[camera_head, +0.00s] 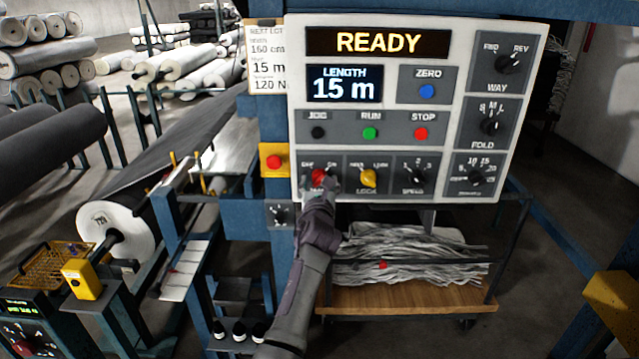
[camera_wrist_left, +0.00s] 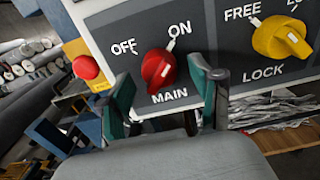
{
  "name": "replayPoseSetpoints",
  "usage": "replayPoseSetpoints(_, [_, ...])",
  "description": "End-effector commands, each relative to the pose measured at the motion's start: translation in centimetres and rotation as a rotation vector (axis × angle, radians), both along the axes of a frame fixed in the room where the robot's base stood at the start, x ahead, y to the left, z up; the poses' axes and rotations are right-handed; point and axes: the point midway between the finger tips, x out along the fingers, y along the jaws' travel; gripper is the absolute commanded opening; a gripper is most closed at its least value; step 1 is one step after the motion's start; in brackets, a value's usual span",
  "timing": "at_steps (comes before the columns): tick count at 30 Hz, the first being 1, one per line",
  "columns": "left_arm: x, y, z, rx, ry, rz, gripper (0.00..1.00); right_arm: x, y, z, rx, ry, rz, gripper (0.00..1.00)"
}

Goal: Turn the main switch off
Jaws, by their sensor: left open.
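The main switch is a red knob (camera_wrist_left: 157,66) on a grey plate marked OFF, ON and MAIN. Its white mark leans up and right, toward ON. In the head view the red knob (camera_head: 318,175) sits at the lower left of the control panel (camera_head: 466,112), partly hidden by my left gripper (camera_head: 321,187). In the left wrist view, my left gripper (camera_wrist_left: 164,82) is open, with one green-grey finger low on each side of the knob. I cannot tell whether the fingers touch it. My right gripper is not in view.
The yellow LOCK knob (camera_head: 368,177) is close on the right of the main switch. A red button on a yellow box (camera_head: 274,162) is close on the left. A cart (camera_head: 405,296) with grey strands stands below the panel. The display (camera_head: 378,42) reads READY.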

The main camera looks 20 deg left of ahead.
Motion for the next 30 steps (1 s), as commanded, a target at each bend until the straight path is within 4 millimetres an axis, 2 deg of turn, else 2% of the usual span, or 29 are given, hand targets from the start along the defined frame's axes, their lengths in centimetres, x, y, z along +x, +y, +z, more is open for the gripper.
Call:
replayPoseSetpoints(10, [0.40,0.07,0.01,-0.002,-0.001,-0.001,0.65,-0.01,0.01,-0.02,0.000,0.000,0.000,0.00])
replayPoseSetpoints(11, [0.39,0.07,0.00,-0.002,-0.001,-0.001,0.61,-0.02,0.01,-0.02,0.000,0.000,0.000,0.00])
replayPoseSetpoints(21, [0.37,0.08,-0.01,-0.001,0.000,-0.001,0.05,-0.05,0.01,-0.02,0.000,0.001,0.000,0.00])
replayPoseSetpoints(30, [0.37,0.10,-0.04,-0.035,-0.010,-0.001,0.04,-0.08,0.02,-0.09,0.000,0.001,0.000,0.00])
